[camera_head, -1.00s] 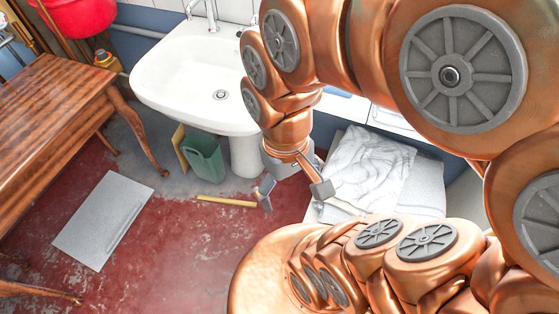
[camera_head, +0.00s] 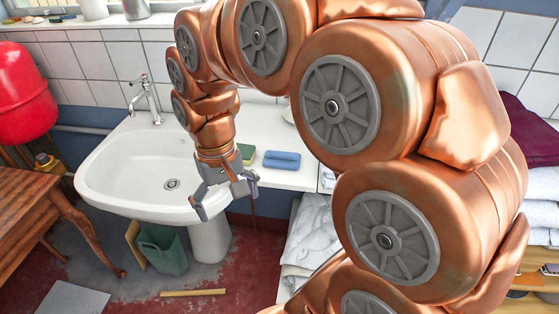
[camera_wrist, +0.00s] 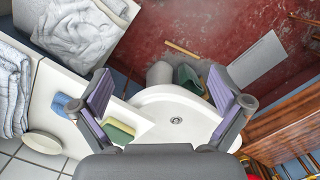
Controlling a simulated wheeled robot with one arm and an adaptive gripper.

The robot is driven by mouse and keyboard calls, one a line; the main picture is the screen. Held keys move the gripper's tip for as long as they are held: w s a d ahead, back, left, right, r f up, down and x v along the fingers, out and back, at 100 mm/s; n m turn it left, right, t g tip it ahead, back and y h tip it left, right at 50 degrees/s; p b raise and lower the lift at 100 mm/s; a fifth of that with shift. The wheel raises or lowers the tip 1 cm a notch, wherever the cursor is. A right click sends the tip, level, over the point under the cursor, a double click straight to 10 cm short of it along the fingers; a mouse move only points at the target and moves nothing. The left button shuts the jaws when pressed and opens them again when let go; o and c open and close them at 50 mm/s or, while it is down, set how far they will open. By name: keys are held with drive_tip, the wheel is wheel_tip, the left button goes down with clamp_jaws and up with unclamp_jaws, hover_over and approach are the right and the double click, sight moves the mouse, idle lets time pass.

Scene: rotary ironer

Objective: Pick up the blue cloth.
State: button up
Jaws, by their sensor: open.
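The blue cloth (camera_head: 282,160) is a small folded pad lying flat on the white counter, right of the sink. It also shows in the wrist view (camera_wrist: 62,104), left of and outside the gap between my fingers. My gripper (camera_head: 226,198) is open and empty, pointing down near the sink's right front edge, to the left of the cloth and apart from it. In the wrist view my gripper (camera_wrist: 160,72) has its fingers spread wide, with the sink and floor between them.
A green and yellow sponge (camera_wrist: 118,133) lies on the counter between the sink (camera_head: 120,165) and the cloth. A faucet (camera_head: 147,98) stands behind the basin. White laundry (camera_head: 312,235) lies below the counter at the right. A wooden table (camera_head: 45,215) stands at the left.

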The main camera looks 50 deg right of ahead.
drive_tip(key=w+d+m, duration=0.3)
drive_tip(key=w+d, duration=0.4)
drive_tip(key=m+t+b, duration=0.1)
drive_tip(key=m+b, duration=0.2)
drive_tip(key=m, duration=0.2)
hover_over(282, 153)
wheel_tip(282, 153, down, 2)
drive_tip(key=shift+f, duration=0.1)
drive_tip(key=shift+d+f, duration=0.15)
drive_tip(key=shift+f+p, duration=1.2)
drive_tip(key=shift+f, duration=2.5)
drive_tip(key=c, duration=1)
drive_tip(key=shift+w+r+b, duration=0.15)
drive_tip(key=shift+r+b, duration=0.5)
drive_tip(key=shift+r, duration=1.1)
drive_tip(key=s+a+r+b, duration=0.1)
drive_tip(key=s+a+b, duration=0.2)
drive_tip(key=s+a, duration=0.6)
drive_tip(key=s, duration=0.4)
drive_tip(key=shift+a+r, duration=0.25)
drive_tip(key=shift+a, duration=0.15)
